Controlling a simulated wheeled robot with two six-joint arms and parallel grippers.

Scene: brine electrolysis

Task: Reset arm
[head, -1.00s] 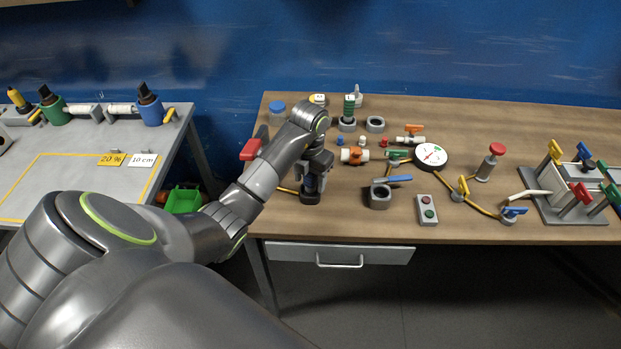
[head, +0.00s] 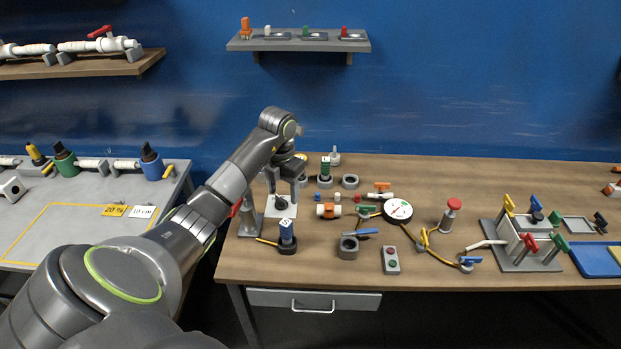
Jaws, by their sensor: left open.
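My left arm reaches in from the left over the wooden table (head: 420,270). My left gripper (head: 282,192) points down near the table's left end, with its jaws open. A blue cylinder on a black base (head: 287,236) stands upright on the table just in front of the gripper, apart from it as far as I can tell. A yellow cable runs from its base. My right gripper is not in view.
A pressure gauge (head: 398,210), a grey ring holder with a blue lever (head: 348,247), a two-button box (head: 390,261) and a red-topped post (head: 451,214) stand to the right. A valve rig (head: 516,258) is farther right. A wall shelf (head: 298,43) hangs above.

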